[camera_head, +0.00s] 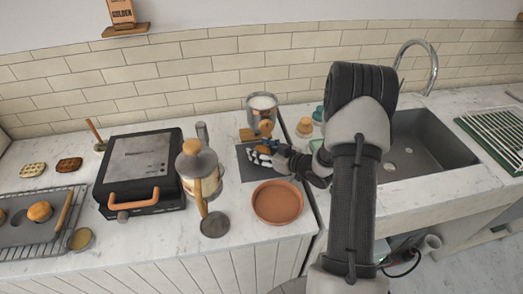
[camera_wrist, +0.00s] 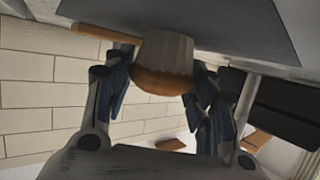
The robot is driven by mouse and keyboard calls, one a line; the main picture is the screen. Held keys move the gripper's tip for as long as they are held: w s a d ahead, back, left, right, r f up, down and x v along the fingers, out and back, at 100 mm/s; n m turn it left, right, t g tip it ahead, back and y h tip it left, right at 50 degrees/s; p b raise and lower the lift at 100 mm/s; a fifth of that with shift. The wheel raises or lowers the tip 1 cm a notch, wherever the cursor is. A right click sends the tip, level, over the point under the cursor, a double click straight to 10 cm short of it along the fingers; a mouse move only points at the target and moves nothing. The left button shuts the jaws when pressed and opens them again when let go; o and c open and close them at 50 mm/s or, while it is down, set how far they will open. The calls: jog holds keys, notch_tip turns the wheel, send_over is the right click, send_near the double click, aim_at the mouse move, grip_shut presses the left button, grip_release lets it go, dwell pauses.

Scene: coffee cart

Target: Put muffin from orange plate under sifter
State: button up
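The muffin (camera_wrist: 163,62), with a pale wrapper and brown top, sits between the two fingers of my gripper (camera_wrist: 160,85) in the wrist view. The fingers appear closed against its sides. Its wrapper end is at or very near a grey surface. In the head view my gripper (camera_head: 263,149) is over the dark grey mat (camera_head: 250,172), and the muffin is mostly hidden by the fingers. The sifter, seemingly the metal and clear vessel (camera_head: 263,102) with a wooden knob, stands just behind. The orange plate (camera_head: 277,203) is empty, in front of the gripper.
A pot-like grinder or kettle (camera_head: 198,172) and a black appliance (camera_head: 143,165) stand to the left. The sink (camera_head: 420,150) and green drying rack (camera_head: 500,135) lie to the right. A tiled wall closes the back.

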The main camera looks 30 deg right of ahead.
jog(key=o, duration=0.3)
jog(key=shift+s+d+r, duration=0.15)
jog(key=shift+s+r, duration=0.05)
jog(key=shift+r, duration=0.15)
jog(key=p+v, duration=0.3)
jog(key=v, duration=0.8)
jog(key=shift+s+r, duration=0.1)
jog(key=shift+s, duration=0.1)
